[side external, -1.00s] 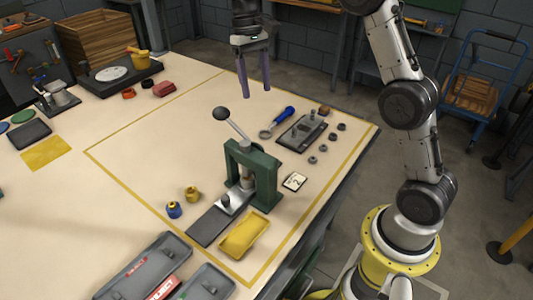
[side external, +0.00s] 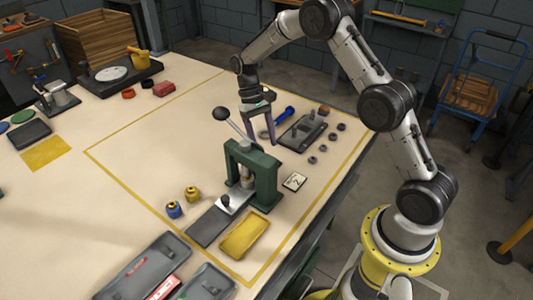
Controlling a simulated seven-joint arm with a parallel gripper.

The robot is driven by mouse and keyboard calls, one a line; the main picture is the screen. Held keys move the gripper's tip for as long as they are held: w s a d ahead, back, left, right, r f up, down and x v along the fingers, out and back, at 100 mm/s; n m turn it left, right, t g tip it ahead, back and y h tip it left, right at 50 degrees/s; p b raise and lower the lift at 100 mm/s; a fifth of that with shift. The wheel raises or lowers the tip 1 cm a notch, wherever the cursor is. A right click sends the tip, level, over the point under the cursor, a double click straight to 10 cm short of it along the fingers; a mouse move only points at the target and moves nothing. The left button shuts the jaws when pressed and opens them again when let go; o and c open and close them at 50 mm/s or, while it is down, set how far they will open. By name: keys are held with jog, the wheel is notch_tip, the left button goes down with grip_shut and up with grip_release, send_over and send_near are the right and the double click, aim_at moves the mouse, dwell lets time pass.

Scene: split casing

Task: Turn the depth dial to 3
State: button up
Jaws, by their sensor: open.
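A green press (side external: 267,178) stands on the bench, with a lever ending in a black ball (side external: 221,113). A metal slide with a small dark knob (side external: 225,201) sits at its base. A small white card (side external: 294,181) with a dark figure, apparently a 2, lies right of the press. I cannot make out the depth dial or its setting at this size. My gripper (side external: 261,137) is open and empty, pointing down behind the press, its purple fingers apart and close to the lever in the picture. Whether it touches anything cannot be told.
A blue-handled tool (side external: 283,116) and a dark plate with pegs (side external: 301,133) lie behind the press, with several nuts beside them. Blue (side external: 174,209) and yellow (side external: 192,194) pieces and a yellow tray (side external: 244,235) are in front.

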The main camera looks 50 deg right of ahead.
jog(key=shift+x, duration=2.05)
grip_shut()
